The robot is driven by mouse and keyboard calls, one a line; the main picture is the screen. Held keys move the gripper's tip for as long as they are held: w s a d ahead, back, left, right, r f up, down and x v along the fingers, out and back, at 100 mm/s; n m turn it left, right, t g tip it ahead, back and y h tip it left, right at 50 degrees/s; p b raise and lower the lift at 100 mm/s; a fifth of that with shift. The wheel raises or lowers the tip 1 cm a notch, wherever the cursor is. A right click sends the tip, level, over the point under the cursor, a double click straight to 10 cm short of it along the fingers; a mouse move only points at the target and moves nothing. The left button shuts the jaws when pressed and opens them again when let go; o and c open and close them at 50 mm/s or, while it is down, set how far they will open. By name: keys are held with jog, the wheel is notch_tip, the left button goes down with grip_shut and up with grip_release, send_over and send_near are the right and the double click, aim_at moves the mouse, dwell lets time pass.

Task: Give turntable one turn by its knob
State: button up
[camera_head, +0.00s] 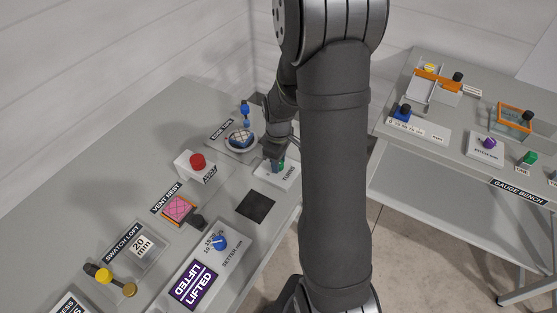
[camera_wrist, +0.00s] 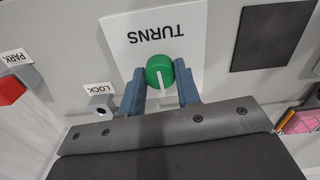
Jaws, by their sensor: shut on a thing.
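The green knob (camera_wrist: 160,72) stands on a white plate (camera_wrist: 190,30) marked TURNS, which reads upside down in the wrist view. The knob's white line points toward the bottom of that picture. My gripper (camera_wrist: 161,80) has one blue-grey finger on each side of the knob and is shut on it. In the head view my gripper (camera_head: 275,160) is at the TURNS plate (camera_head: 288,178), and only a little of the green knob (camera_head: 281,166) shows. A round disc (camera_head: 240,139) with a patterned blue and white top, probably the turntable, sits just beyond, left of my gripper.
A blue-topped post (camera_head: 245,108) rises behind the disc. A red button (camera_head: 197,161) is to the left. A dark square (camera_head: 256,206) and a blue dial (camera_head: 219,242) lie nearer. In the wrist view LOCK (camera_wrist: 98,89) and PARK (camera_wrist: 14,57) labels are left. The gauge bench (camera_head: 450,170) is right.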

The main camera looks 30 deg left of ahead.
jog(key=m, duration=1.2)
dwell(0.5)
jog(key=o, duration=1)
notch_tip(320, 180, up, 18)
jog(key=shift+f, duration=0.25)
